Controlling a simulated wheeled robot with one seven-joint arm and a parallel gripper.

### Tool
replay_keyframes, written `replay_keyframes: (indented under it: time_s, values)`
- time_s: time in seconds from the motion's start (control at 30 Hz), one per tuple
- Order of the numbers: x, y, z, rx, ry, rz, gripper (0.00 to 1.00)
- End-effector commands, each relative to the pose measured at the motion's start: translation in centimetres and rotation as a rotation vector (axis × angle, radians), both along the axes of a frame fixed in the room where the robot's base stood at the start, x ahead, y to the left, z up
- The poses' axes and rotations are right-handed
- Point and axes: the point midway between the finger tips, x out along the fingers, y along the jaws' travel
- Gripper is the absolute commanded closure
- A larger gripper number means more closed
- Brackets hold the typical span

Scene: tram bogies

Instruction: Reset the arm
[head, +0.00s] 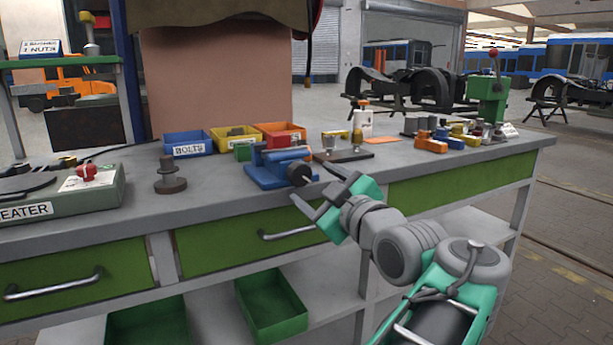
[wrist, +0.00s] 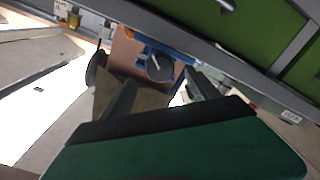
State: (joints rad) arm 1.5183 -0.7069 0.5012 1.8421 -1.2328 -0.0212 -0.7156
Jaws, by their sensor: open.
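My gripper (head: 318,197) is open and empty, its two grey fingers pointing up and left in front of the workbench's front edge. My green and grey arm reaches up to it from the lower right of the head view. In the wrist view my gripper (wrist: 160,98) shows its fingers apart, with nothing held between them. Behind the fingertips is a blue vise (head: 270,175) with a dark round end on the bench; it also shows in the wrist view (wrist: 158,66). The fingers look apart from the vise, though the exact gap is hard to judge.
The grey workbench (head: 225,187) has green drawers with metal handles (head: 290,234). A dark stepped part (head: 170,175) stands left of the vise. Green crates (head: 272,305) sit below. Open floor (head: 575,200) lies right of the bench.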

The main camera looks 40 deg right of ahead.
Motion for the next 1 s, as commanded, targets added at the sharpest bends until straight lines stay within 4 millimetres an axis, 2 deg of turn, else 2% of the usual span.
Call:
replay_keyframes:
  time_s: [0.03,0.17,0.53,0.63,0.73,0.8,0.9,1.0]
  values:
    - [-0.8,0.0,0.1,0.000,0.000,-0.006,0.30]
    - [-1.8,0.4,0.0,0.000,0.000,-0.002,0.30]
    - [-1.9,0.6,0.0,0.000,0.000,0.001,0.30]
    - [-1.5,0.5,-0.5,0.039,0.004,0.010,0.30]
    - [0.6,0.6,-3.0,0.208,0.038,0.043,0.30]
    - [3.1,2.0,-4.8,0.372,0.106,0.076,0.30]
    - [6.1,5.8,-4.8,0.513,0.249,0.100,0.30]
    - [7.5,9.8,-5.4,0.613,0.394,0.103,0.30]
